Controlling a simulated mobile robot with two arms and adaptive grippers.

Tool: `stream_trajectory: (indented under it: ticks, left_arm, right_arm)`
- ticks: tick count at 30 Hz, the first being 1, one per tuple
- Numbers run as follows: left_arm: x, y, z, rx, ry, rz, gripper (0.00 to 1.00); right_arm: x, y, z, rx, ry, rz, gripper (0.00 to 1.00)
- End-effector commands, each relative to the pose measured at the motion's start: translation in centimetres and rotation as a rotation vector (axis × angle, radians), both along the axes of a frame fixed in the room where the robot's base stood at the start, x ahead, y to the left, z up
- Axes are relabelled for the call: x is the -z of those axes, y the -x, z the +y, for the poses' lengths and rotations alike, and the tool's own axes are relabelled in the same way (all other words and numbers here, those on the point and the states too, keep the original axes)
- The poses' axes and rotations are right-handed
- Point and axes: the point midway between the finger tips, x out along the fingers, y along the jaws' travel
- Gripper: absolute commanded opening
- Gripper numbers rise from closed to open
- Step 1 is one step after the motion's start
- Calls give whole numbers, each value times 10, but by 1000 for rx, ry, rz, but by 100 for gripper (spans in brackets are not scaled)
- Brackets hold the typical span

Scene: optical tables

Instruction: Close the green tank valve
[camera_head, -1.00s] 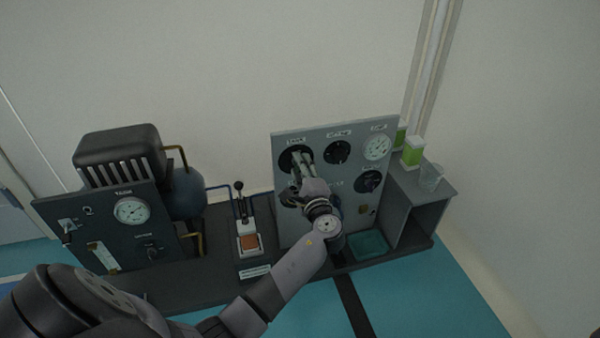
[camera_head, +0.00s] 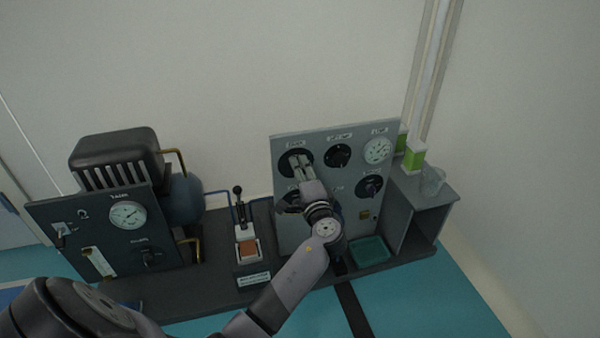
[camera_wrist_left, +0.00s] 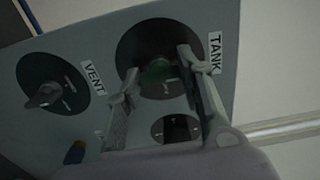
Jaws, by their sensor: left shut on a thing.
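The green tank valve (camera_wrist_left: 157,71) is a small green knob on a round black dial beside the "TANK" label, dim in the left wrist view. Its dial (camera_head: 284,157) is at the upper left of the grey panel (camera_head: 320,132) in the head view, where the fingers cover the knob. My left gripper (camera_wrist_left: 158,70) has one finger on each side of the knob and is shut on it. It also shows in the head view (camera_head: 300,161), reaching up to the dial from below. My right gripper is in neither view.
A black vent knob (camera_wrist_left: 45,95) is beside the tank dial. Other dials and a white gauge (camera_head: 377,151) share the panel. A lever switch (camera_head: 239,205), a dark pump unit (camera_head: 150,250) and a grey shelf with a glass beaker (camera_head: 432,180) flank it.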

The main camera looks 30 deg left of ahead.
Motion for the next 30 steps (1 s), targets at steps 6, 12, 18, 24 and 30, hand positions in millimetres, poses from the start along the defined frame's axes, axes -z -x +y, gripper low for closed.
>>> stream_trajectory:
  ticks: [6, 12, 18, 24, 30]
  left_arm:
    - [2, 1, 0, -2, 6, 1, 39]
    - [1, 0, 0, -1, 3, 1, 52]
    - [1, 0, 0, -1, 1, 0, 55]
    - [1, 2, -3, 0, 2, 1, 55]
    - [2, 22, -26, 2, 4, 1, 55]
  right_arm:
    - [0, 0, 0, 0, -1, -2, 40]
    - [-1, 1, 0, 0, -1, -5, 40]
    - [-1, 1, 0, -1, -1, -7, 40]
    - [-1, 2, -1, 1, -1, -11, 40]
    - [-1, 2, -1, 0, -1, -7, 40]
